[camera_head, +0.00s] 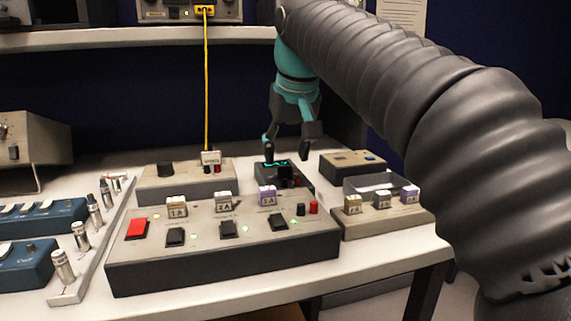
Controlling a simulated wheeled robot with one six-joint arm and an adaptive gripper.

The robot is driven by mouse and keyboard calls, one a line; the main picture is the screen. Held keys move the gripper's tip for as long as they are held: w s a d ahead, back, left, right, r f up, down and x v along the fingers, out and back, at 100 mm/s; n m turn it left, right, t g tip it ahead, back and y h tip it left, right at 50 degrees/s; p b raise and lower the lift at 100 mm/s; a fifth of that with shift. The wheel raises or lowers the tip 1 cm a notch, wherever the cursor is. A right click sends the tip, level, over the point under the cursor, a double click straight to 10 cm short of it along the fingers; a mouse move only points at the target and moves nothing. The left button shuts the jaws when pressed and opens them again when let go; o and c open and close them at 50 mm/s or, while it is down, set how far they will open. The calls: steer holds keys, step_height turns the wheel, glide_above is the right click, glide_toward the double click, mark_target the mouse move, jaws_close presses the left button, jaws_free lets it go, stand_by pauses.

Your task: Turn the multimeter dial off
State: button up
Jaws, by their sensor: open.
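A small dark box with a lit teal display (272,164), which looks like the multimeter, sits on the white table behind the large grey panel. A dark raised part on its top near the display may be the dial, but it is too small to tell its position. My gripper (287,151) points down with its two fingers apart, open and empty. Its fingertips are just above or beside the back of the box; I cannot tell whether they touch it.
A large grey panel (220,262) with switches and labelled fuses fills the front. A grey box with a yellow cable (205,85) stands left, and a fuse holder box (385,222) right. A beige box (352,163) is close on the right. Blue units (42,219) lie far left.

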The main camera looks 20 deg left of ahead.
mark_target(285, 167)
steer(key=shift+x, duration=1.75)
jaws_close()
